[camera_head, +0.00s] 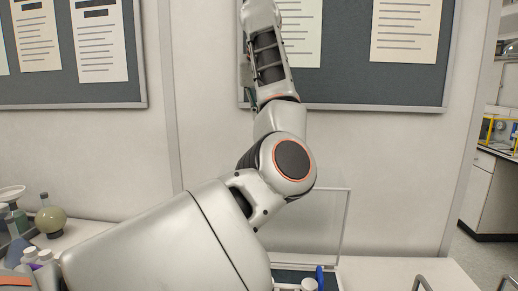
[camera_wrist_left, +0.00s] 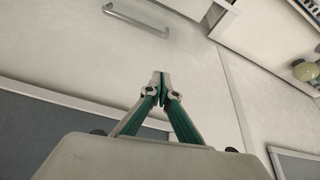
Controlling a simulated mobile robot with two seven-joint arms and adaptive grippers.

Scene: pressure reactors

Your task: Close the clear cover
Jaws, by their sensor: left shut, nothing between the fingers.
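The clear cover (camera_head: 330,228) stands upright and open in the head view, a thin-framed transparent panel behind my left arm. Its left part is hidden by the arm. Below it is a dark-bottomed case (camera_head: 291,275), mostly cut off by the arm and the frame's lower edge. My left arm rises from the lower left across the middle and out at the top, so its fingertips are outside the head view. In the left wrist view my left gripper (camera_wrist_left: 160,76) has its green-padded fingers together, with nothing between them, in front of a plain pale wall. My right gripper is in neither view.
A white-capped item (camera_head: 309,285) and a blue item (camera_head: 320,278) sit at the case. A round flask (camera_head: 50,220) stands on the left bench. Metal handles (camera_head: 424,283) show at the lower right. Notice boards (camera_head: 350,80) hang on the wall behind.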

